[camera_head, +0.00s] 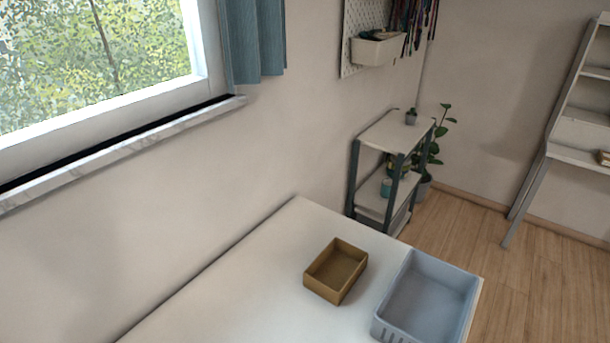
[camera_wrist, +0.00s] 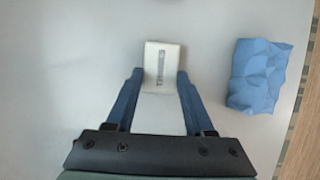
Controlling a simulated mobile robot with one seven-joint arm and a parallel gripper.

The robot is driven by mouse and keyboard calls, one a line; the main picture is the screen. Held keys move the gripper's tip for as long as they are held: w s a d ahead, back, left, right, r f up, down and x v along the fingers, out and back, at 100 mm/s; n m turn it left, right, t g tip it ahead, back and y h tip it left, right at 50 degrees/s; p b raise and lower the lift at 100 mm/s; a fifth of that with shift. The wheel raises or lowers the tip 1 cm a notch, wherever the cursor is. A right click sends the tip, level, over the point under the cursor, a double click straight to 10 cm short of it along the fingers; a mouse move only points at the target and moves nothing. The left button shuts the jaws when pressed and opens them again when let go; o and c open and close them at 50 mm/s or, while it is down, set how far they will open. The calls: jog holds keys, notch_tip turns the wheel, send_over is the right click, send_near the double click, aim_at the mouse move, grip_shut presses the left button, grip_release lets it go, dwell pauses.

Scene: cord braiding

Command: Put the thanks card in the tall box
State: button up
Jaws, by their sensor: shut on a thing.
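In the wrist view, a small white card (camera_wrist: 153,58) with a line of dark lettering stands between the two blue fingers of my gripper (camera_wrist: 160,76). The lettering is too small to read surely; it may be the thanks card. The fingers are shut on its sides. The card is over or on a pale surface; I cannot tell whether it touches it. My gripper does not show in the head view. An open ochre box (camera_head: 318,286) stands on the white table there, and it looks low. I see no box that is clearly the tall one.
A grey-blue basket (camera_head: 381,331) stands at the right end of the white table (camera_head: 250,290). In the wrist view, a blue faceted lump (camera_wrist: 256,76) lies to the right of my gripper, near the surface's edge. A shelf cart (camera_head: 385,132) stands beyond the table.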

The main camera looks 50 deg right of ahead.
notch_tip(320, 180, up, 10)
jog(key=shift+f, duration=0.2)
dwell(0.4)
